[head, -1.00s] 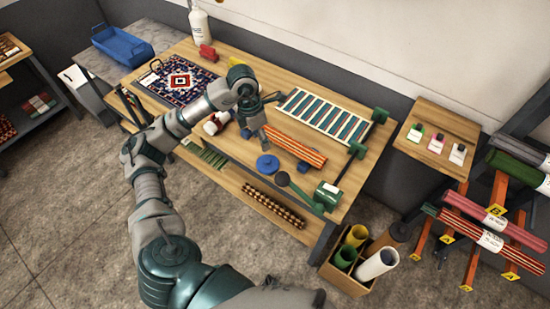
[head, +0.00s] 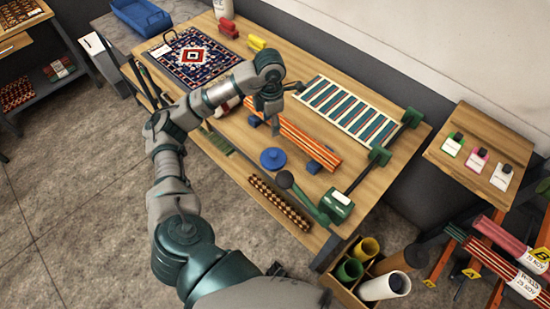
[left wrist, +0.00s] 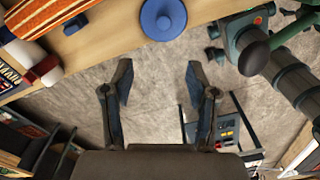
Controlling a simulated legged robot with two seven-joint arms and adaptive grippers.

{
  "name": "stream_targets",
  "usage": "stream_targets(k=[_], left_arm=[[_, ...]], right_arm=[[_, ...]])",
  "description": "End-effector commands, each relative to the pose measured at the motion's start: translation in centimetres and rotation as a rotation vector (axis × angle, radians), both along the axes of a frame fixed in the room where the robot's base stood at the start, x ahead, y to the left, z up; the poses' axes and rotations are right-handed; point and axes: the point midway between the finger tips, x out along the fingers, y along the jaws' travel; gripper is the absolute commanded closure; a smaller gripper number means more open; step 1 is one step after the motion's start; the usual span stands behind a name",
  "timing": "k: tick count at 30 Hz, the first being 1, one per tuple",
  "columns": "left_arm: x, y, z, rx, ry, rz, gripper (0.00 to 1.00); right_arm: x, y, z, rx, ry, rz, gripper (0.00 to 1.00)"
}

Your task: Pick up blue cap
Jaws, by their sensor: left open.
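The blue cap (head: 272,158) is a round disc with a small raised knob. It lies on the wooden workbench (head: 225,170), in front of a striped roll. In the left wrist view the blue cap (left wrist: 163,20) is at the top middle, beyond my fingertips and cut by the top edge. My left gripper (head: 272,120) points down over the bench, behind the cap and apart from it. In the left wrist view my left gripper (left wrist: 158,82) is open, with nothing between its fingers. My right gripper is not in view.
An orange-striped roll (head: 308,145) lies on blue supports close behind the cap. A green device (head: 335,205) with a dark round-ended lever stands to the right. A brown beaded roll (head: 280,202) lies along the front edge. A patterned rug (head: 190,58) is at the far left.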

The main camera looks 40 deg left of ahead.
Motion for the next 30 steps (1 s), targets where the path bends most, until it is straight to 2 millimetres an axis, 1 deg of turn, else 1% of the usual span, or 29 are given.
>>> stream_targets(k=[1, 5, 9, 12, 15, 20, 27, 30], left_arm=[[-0.1, -0.1, -1.4, -0.001, 0.006, -0.002, 0.42], [-0.2, -0.2, -4.6, -0.002, 0.008, -0.001, 0.42], [-0.1, -0.1, -7.4, 0.001, 0.008, 0.000, 0.42], [-0.1, 0.0, -9.2, -0.001, 0.005, 0.000, 0.42], [-0.1, 0.0, -10.3, 0.000, 0.002, 0.000, 0.42], [0.0, -0.1, -11.4, -0.001, 0.003, -0.001, 0.42], [0.2, -0.6, -15.0, -0.001, 0.004, 0.001, 0.42], [0.2, -0.6, -15.9, -0.001, 0.003, 0.000, 0.42]], right_arm=[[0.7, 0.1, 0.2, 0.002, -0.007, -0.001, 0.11], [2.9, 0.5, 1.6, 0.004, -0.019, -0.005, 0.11], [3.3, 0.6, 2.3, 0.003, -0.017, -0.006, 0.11], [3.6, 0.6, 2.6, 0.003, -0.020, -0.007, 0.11], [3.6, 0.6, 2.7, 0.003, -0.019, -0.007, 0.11], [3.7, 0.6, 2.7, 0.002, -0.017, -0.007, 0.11], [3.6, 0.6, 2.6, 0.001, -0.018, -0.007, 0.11], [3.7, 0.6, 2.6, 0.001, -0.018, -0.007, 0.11]])
